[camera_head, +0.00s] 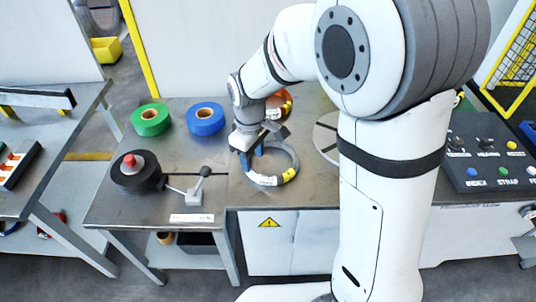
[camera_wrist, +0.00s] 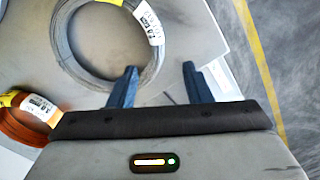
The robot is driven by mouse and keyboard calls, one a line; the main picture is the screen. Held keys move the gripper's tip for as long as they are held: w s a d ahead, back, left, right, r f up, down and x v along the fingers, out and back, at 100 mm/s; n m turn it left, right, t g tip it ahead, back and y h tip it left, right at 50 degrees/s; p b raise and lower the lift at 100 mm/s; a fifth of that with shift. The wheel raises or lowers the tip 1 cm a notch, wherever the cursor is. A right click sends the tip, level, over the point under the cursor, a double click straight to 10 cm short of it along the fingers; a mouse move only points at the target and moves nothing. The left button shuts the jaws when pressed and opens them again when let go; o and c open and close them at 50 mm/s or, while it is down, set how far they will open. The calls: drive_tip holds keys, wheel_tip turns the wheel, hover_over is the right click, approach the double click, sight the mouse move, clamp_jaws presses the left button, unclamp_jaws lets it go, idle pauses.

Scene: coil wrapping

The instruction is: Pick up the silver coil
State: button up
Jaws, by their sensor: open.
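The silver coil (camera_head: 276,178) is a grey wire ring with a yellow and white label, lying flat on the grey worktop in the head view. In the wrist view the silver coil (camera_wrist: 72,58) lies at the upper left, its right rim near the left fingertip. My gripper (camera_head: 252,160) is at the coil's left rear rim in the head view. I cannot tell whether a finger touches the coil.
A copper-orange coil (camera_wrist: 22,122) lies close to my gripper. Green (camera_head: 151,119) and blue (camera_head: 205,119) tape rolls stand behind on the left. A black roll with a red knob (camera_head: 137,178) and a lever (camera_head: 200,184) are at front left. A button panel (camera_head: 495,160) is at right.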

sight(257, 174)
drive_tip(key=f, duration=0.5)
drive_tip(key=d+f, duration=0.1)
drive_tip(key=f, duration=0.1)
drive_tip(key=shift+f+p, duration=0.2)
drive_tip(key=shift+p, duration=0.15)
clamp_jaws()
drive_tip(key=shift+r, duration=0.1)
